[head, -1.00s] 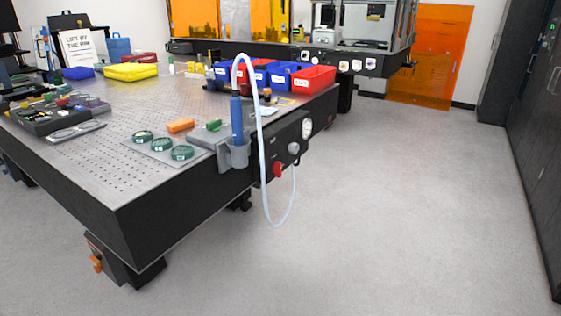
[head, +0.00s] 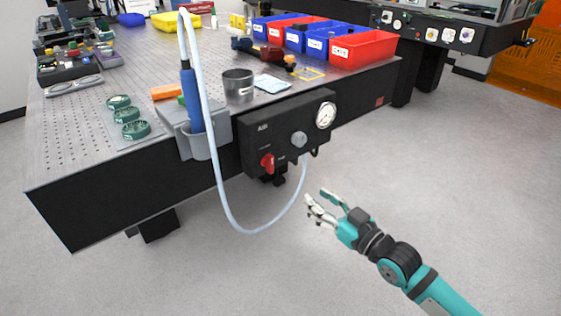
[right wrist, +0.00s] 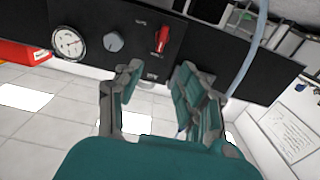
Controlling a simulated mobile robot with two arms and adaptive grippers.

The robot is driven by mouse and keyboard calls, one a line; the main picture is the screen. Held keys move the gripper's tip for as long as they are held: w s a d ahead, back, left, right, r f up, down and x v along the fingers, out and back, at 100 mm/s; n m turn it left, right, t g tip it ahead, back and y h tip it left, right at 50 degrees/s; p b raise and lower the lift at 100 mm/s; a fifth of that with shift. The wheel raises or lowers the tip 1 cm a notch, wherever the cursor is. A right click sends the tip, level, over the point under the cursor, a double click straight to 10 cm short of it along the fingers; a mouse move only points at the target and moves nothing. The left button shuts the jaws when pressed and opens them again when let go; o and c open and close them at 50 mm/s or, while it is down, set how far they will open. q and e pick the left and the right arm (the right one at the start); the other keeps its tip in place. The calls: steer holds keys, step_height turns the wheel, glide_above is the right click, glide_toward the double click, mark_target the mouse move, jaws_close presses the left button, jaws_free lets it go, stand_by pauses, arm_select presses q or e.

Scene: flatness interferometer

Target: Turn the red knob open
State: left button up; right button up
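The red knob (head: 268,162) is on the front of a black panel (head: 254,140) fixed to the table's side. In the right wrist view the red knob (right wrist: 162,40) shows beyond my fingers, apart from them. My right gripper (head: 317,202) is open and empty, to the right of and below the knob in the head view. Its two fingers also show spread apart in the right wrist view (right wrist: 158,85). My left gripper is not in view.
A grey knob (head: 299,139) and a round gauge (head: 326,115) sit on the same panel. A pale hose (head: 222,190) loops down from a blue handpiece (head: 191,100) in a grey holder (head: 203,147) to the panel. Floor in front is clear.

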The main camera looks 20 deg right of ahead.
mark_target(272, 164)
steer(key=b+x, duration=0.2)
steer(key=x, duration=1.3)
steer(key=shift+w+a+f, duration=0.1)
steer(key=shift+w+a, duration=0.2)
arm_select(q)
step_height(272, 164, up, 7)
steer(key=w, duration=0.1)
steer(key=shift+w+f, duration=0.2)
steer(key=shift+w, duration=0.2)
arm_select(e)
steer(key=shift+w+a, duration=0.25)
steer(key=shift+w, duration=0.4)
steer(key=shift+c, duration=0.3)
jaws_close()
